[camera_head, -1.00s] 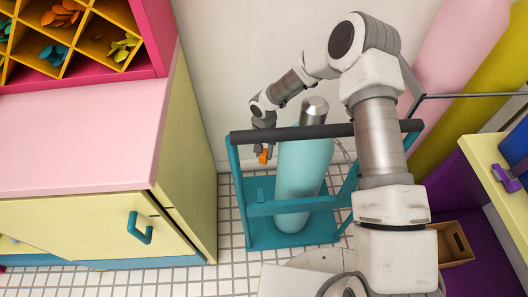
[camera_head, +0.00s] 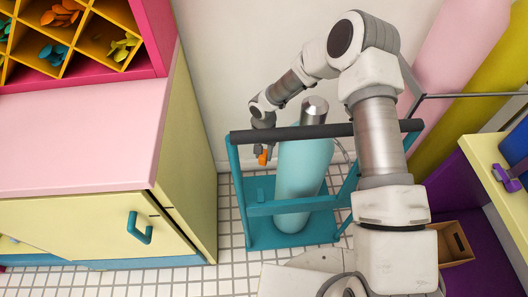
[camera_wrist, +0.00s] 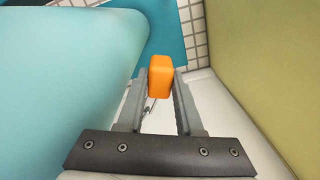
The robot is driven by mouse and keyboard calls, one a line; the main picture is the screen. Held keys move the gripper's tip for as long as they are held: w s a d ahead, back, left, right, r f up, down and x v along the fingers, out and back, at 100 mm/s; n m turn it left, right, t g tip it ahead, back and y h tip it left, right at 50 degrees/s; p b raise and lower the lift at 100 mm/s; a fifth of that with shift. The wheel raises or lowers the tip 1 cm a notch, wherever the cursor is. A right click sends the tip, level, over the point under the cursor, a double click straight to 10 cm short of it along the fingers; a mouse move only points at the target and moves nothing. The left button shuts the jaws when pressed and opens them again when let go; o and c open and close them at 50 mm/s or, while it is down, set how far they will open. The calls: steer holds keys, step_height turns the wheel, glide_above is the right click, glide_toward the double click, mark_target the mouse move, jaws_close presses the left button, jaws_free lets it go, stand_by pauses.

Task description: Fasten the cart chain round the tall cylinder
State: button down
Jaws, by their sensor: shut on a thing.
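The tall cylinder (camera_head: 303,170) is light blue with a grey metal cap and stands upright in the teal cart (camera_head: 262,240). It also fills the left of the wrist view (camera_wrist: 60,80). My gripper (camera_head: 262,150) is at the cylinder's left side, near the cart's dark handle bar. In the wrist view my gripper (camera_wrist: 160,88) is shut on an orange block (camera_wrist: 160,76), which seems to be the chain's end piece. It also shows as a small orange spot in the head view (camera_head: 263,160). A thin strand of chain shows faintly below the block; most of the chain is hidden.
A yellow cabinet with a pink top (camera_head: 80,140) stands close on the left. Behind is a white wall (camera_head: 235,60). Pink and olive cylinders (camera_head: 470,40) stand at the back right behind a grey rail. A shelf with a brown box (camera_head: 452,243) is at right.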

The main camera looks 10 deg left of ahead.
steer(key=s+n+b, duration=0.1)
steer(key=s+n, duration=0.1)
steer(key=s, duration=0.5)
steer(key=shift+s+n+b, duration=0.2)
steer(key=shift+n+b, duration=0.1)
steer(key=shift+n, duration=0.1)
steer(key=c, duration=0.6)
jaws_free()
steer(key=shift+o, duration=0.2)
steer(key=shift+r, duration=0.1)
step_height(320, 180, up, 12)
steer(key=p, duration=0.2)
steer(key=shift+c, duration=0.3)
